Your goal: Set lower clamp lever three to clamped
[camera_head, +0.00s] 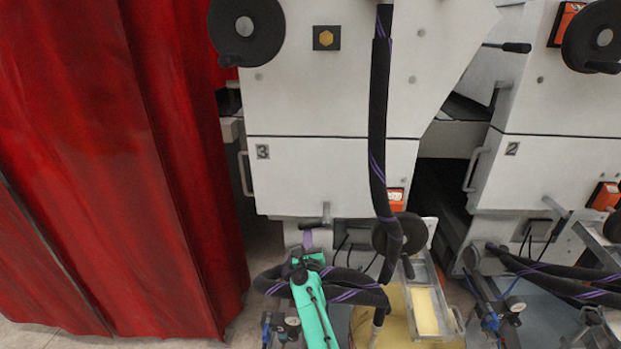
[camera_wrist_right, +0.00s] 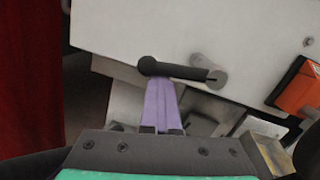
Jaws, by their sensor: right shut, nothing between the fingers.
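Lower clamp lever three (camera_head: 313,222) is a short black handle on a grey hub, low on the white machine unit marked 3. In the right wrist view the lever (camera_wrist_right: 180,70) lies nearly level, its knob at the left and its hub at the right. My right gripper (camera_head: 307,238), purple-fingered on a teal arm, is shut and empty just below the lever. In the right wrist view its fingertips (camera_wrist_right: 160,83) are just under the knob end; I cannot tell whether they touch it. My left gripper is not in view.
A red curtain (camera_head: 110,150) hangs at the left. A thick black hose (camera_head: 380,110) runs down the front of unit 3 to the right of the lever. A black handwheel (camera_head: 415,230) and an orange box (camera_head: 396,196) are right of the lever. Unit 2 (camera_head: 550,180) stands farther right.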

